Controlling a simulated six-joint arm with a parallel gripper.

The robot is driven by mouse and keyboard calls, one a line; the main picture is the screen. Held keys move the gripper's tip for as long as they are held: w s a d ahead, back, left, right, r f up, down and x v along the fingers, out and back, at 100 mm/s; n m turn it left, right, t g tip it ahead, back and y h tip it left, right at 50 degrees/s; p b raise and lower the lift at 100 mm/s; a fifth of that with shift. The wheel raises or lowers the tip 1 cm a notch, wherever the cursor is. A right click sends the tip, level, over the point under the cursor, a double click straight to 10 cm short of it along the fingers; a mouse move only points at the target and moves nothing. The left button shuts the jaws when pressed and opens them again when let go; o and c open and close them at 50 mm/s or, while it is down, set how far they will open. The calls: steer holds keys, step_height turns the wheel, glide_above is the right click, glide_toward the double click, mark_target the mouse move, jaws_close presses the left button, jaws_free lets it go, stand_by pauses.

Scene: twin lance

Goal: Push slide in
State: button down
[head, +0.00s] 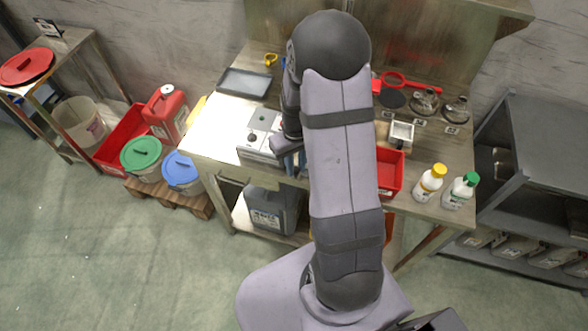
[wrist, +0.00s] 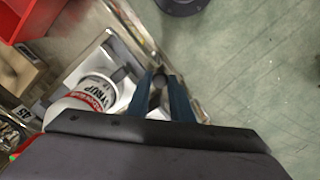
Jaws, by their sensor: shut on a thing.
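A pale metal box (head: 259,150) with a dark knob and a small green spot on top stands at the bench's front edge, left of my arm. My gripper's blue fingers (head: 294,162) are at its right front, mostly hidden by my arm. In the wrist view my gripper (wrist: 160,80) is shut on a small dark knob (wrist: 156,97) between the blue fingers. A white container labelled SYRUP (wrist: 98,93) is just left of the fingers, by a pale metal surface. I cannot tell clearly which part is the slide or how far out it is.
A grey tray (head: 245,84) lies at the bench's back left. A red bin (head: 389,172) and capped bottles (head: 430,182) stand on the right. Glass flasks (head: 424,101) are behind. A dark canister (head: 271,210) stands below. The floor in front is clear.

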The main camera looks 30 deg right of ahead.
steer(key=w+d, duration=0.6)
steer(key=w, duration=0.1)
steer(key=shift+d+b, duration=0.35)
steer(key=shift+w+d+r, duration=0.1)
steer(key=shift+w+d, duration=0.05)
steer(key=shift+d, duration=0.05)
steer(key=c, duration=1.6)
jaws_free()
steer(key=shift+d, duration=0.1)
